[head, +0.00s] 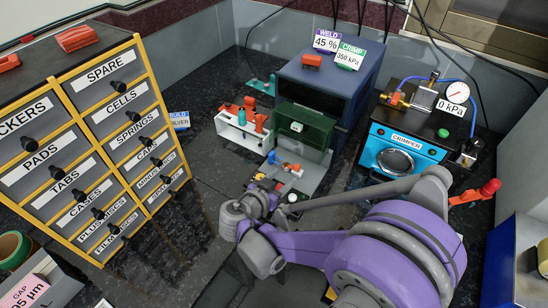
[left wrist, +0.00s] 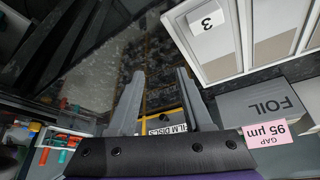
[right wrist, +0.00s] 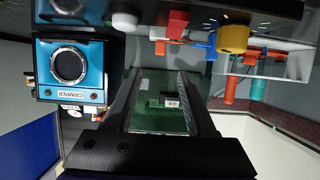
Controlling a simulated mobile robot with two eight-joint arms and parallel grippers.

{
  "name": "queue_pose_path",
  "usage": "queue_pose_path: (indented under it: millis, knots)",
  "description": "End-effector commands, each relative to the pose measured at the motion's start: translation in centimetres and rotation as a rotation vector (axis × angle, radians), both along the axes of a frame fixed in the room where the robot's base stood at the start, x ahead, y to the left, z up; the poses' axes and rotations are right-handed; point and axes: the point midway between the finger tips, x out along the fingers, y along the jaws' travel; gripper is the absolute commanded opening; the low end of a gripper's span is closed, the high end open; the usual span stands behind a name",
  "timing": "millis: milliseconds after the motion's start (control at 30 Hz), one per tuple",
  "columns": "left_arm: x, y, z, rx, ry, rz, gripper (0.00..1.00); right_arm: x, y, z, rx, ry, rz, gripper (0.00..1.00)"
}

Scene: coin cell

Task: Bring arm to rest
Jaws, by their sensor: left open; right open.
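My right arm, purple and grey, reaches across the lower right of the head view. Its gripper (head: 268,184) is small there, near the front of the grey-blue weld machine (head: 325,80). In the right wrist view the right gripper (right wrist: 158,75) is open, with nothing between its fingers; a dark green panel with a small white label (right wrist: 171,101) shows behind the gap. My left gripper (left wrist: 160,74) shows only in the left wrist view. It is open and empty, pointing past a drawer front labelled FILM DISCS (left wrist: 167,129).
A drawer cabinet (head: 105,125) stands at left. The blue crimper (head: 403,148) is at right, with a red-handled tool (head: 478,192) beside it. A white tool rack (head: 243,131) stands left of the weld machine. The left wrist view shows a grey FOIL box (left wrist: 262,105).

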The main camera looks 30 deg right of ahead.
Motion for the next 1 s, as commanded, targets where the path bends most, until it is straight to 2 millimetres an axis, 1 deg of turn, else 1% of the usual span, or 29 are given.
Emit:
queue_pose_path:
  millis: [233, 367, 467, 500, 567, 667, 800, 900, 1000]
  knots:
    - [0.0, 0.0, 0.0, 0.000, 0.000, 0.000, 0.50, -0.1, 0.2, 0.1, 0.001, 0.003, 0.000, 0.56]
    - [0.1, 0.0, 0.4, 0.000, -0.002, 0.000, 0.50, -0.9, 0.0, 0.3, 0.027, 0.068, 0.023, 0.56]
    - [0.2, 0.0, 1.2, 0.000, -0.004, 0.000, 0.50, -2.5, 0.0, 0.6, 0.079, 0.193, 0.080, 0.56]
    - [0.2, 0.0, 1.6, 0.000, -0.005, 0.000, 0.50, -3.4, 0.2, 0.7, 0.108, 0.256, 0.116, 0.56]
    - [0.4, 0.0, 2.2, 0.000, -0.008, 0.000, 0.50, -4.8, 0.6, 0.9, 0.156, 0.348, 0.184, 0.56]
    - [0.6, 0.0, 3.1, 0.000, -0.012, 0.000, 0.50, -7.2, 1.8, 1.3, 0.234, 0.482, 0.322, 0.56]
    - [0.9, 0.0, 4.5, 0.000, -0.018, 0.000, 0.50, -10.2, 4.2, 2.1, 0.325, 0.605, 0.547, 0.56]
    - [1.1, 0.0, 5.4, 0.000, -0.022, 0.000, 0.50, -12.1, 6.2, 2.9, 0.365, 0.646, 0.714, 0.56]
    - [1.3, 0.0, 6.2, 0.000, -0.026, 0.000, 0.50, -13.4, 8.0, 3.6, 0.384, 0.654, 0.857, 0.56]
